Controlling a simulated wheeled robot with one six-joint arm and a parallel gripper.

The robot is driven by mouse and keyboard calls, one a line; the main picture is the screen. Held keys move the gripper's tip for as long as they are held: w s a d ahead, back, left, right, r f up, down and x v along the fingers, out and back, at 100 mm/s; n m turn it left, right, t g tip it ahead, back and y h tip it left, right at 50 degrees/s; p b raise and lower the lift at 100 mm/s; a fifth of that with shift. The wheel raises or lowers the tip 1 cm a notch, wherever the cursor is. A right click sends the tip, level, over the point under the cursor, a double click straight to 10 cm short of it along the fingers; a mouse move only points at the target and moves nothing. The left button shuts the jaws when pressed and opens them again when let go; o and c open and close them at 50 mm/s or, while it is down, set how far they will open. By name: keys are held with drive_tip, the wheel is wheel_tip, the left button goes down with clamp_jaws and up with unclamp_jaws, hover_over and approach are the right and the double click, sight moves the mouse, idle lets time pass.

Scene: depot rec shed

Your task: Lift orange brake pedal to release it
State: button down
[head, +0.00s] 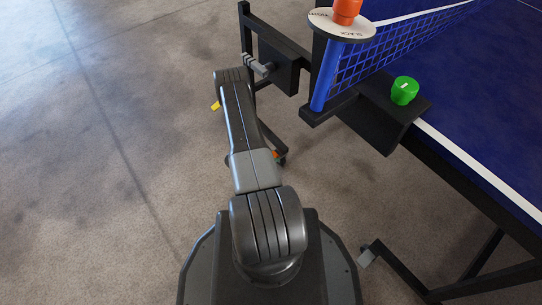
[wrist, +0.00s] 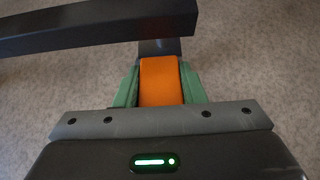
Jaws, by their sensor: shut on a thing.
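The orange brake pedal (wrist: 160,82) is in the middle of the wrist view, between the two green fingers of my gripper (wrist: 159,88). The fingers touch it on both sides and are shut on it. The pedal's far end meets a dark part just under a black bar. In the head view my arm reaches forward and down beside the table frame. A small bit of orange (head: 277,154) shows there low by the caster, partly behind my arm. My gripper is hidden by the arm in that view.
A black frame bar (wrist: 100,28) crosses just beyond the pedal. The blue table (head: 450,90) with its net (head: 400,45) stands to the right. A green object (head: 404,91) sits at its corner. Open concrete floor (head: 100,150) lies to the left.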

drive_tip(key=shift+r+g+y, duration=0.15)
drive_tip(key=shift+g+y, duration=0.15)
drive_tip(key=shift+y, duration=0.1)
idle(0.3)
drive_tip(key=c, duration=0.9)
unclamp_jaws()
drive_tip(key=p+v, duration=0.4)
drive_tip(key=v, duration=0.9)
drive_tip(key=shift+s+a+r, duration=0.15)
drive_tip(key=shift+r, duration=0.1)
drive_tip(key=b+x, duration=0.3)
drive_tip(key=x, duration=1)
drive_tip(key=shift+d+f+b, duration=0.2)
drive_tip(key=shift+f+b, duration=0.1)
drive_tip(key=shift+b, duration=0.1)
